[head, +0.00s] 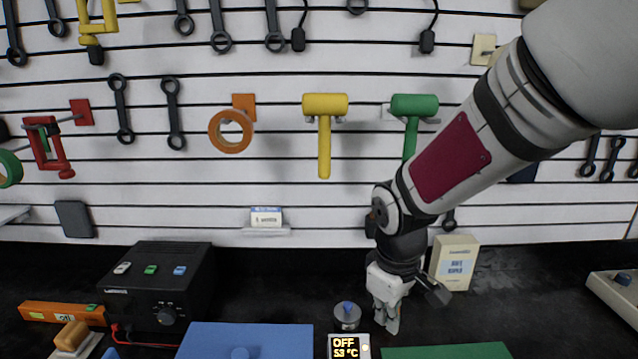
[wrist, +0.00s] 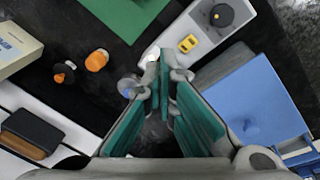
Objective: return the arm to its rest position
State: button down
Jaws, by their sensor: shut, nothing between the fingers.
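My arm reaches in from the upper right in the head view. My gripper (head: 387,318) hangs down over the dark bench top, to the right of a small round metal piece with a blue knob (head: 347,313). In the wrist view my gripper (wrist: 165,65) has its green-padded fingers together at the tips, with nothing between them. No held object shows in either view.
A black power box (head: 158,290), a blue lid (head: 245,340), a display reading OFF (head: 349,346) and a green mat (head: 445,351) are on the bench. A cream box (head: 455,262) stands behind my gripper. Tools hang on the slatted wall (head: 270,170).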

jog(key=s+d+r+m+t, duration=0.2)
jog(key=s+d+r+m, duration=0.1)
jog(key=s+r, duration=0.4)
jog(key=s+d+r+m+t, duration=0.2)
jog(key=s+r+m, duration=0.3)
jog(key=s+r, duration=0.3)
jog(key=shift+s+d+m+y, duration=0.3)
jog(key=shift+s+d, duration=0.4)
jog(key=shift+d, duration=0.2)
